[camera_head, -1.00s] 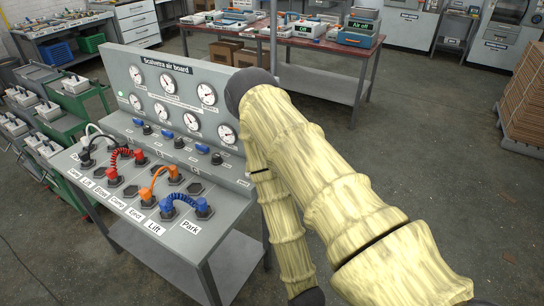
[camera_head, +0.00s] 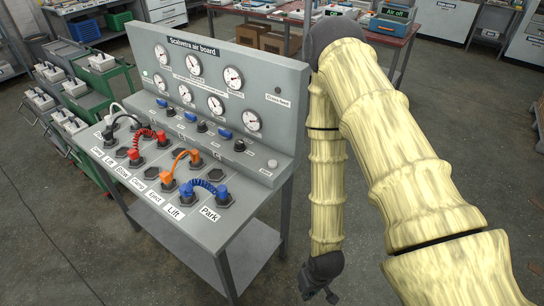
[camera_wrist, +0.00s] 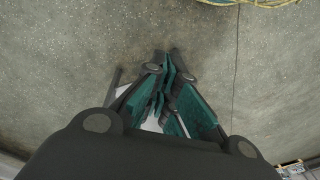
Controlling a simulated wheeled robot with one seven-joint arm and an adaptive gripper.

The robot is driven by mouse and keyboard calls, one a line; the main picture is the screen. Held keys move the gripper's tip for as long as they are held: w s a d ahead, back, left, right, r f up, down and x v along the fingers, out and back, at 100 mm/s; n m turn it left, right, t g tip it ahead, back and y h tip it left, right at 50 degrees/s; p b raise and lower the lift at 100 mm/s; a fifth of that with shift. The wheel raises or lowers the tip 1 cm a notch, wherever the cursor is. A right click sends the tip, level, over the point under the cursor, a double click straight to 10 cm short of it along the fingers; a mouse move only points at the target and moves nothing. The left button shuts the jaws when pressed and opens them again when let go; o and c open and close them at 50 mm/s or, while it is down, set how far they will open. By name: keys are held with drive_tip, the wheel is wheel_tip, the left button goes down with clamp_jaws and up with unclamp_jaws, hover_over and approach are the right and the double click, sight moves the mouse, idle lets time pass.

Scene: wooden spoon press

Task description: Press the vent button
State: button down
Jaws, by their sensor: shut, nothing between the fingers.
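The grey Scalvetra air board (camera_head: 297,120) stands left of centre in the head view. A small pale round button (camera_head: 272,163) sits at the right end of its lower panel, above a small label too small to read; it may be the vent button. My gripper (camera_head: 331,296) hangs low to the right of the board, apart from it, pointing down over the floor. In the wrist view my gripper (camera_wrist: 168,66) is shut and empty, with bare floor beyond the fingertips. The button does not show in the wrist view.
Red, orange and blue coiled hoses join sockets on the sloping console (camera_head: 230,222), above labels such as Lift and Park. Gauges and blue levers line the board. A green trolley (camera_head: 105,85) stands at left; a red-topped table (camera_head: 390,38) stands behind. Floor at right is open.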

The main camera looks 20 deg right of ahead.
drive_tip(key=w+r+n+t+y+b, duration=0.15)
drive_tip(key=w+r, duration=0.35)
drive_tip(key=w, duration=0.7)
drive_tip(key=w+d+r+n+t+b, duration=0.1)
drive_tip(key=w+d+r+n+t, duration=0.1)
drive_tip(key=w+r, duration=0.9)
drive_tip(key=w+d+r+n+t+y+b, duration=0.1)
drive_tip(key=w+r+n, duration=0.3)
drive_tip(key=w+r, duration=0.8)
wheel_tip(320, 180, up, 4)
drive_tip(key=shift+d+r+t+b, duration=0.2)
drive_tip(key=shift+d+t+b, duration=0.25)
drive_tip(key=shift+d, duration=0.15)
drive_tip(key=shift+y, duration=0.25)
drive_tip(key=p, duration=0.2)
hover_over(272, 163)
wheel_tip(272, 163, down, 7)
drive_tip(key=shift+a+f, duration=0.15)
drive_tip(key=shift+f, duration=0.05)
wheel_tip(272, 163, down, 3)
drive_tip(key=shift+w+r+p, duration=0.15)
drive_tip(key=shift+p, duration=0.25)
drive_tip(key=shift+f, duration=0.85)
